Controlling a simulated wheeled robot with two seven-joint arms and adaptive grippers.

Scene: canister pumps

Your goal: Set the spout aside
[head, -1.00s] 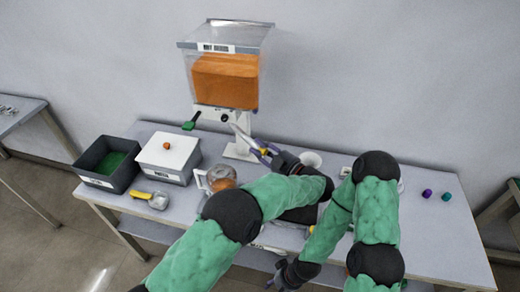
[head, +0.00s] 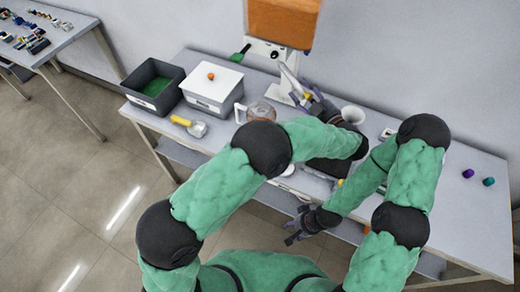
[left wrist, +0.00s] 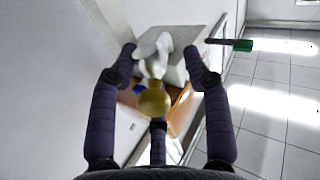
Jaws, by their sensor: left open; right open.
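The dispenser stands at the back of the table, with its orange-filled tank (head: 283,20) cut off by the top of the head view. A slim grey spout (head: 291,84) slants down from its white front. My left gripper (head: 308,97) is open at the spout's lower end. In the left wrist view, its spread fingers (left wrist: 160,62) lie either side of a pale spout part with a rounded gold end (left wrist: 155,99). I cannot tell whether they touch it. My right gripper (head: 299,226) is open and empty, low in front of the table's front edge.
A dark bin (head: 154,85) with green inside and a white lidded box (head: 212,88) stand left.

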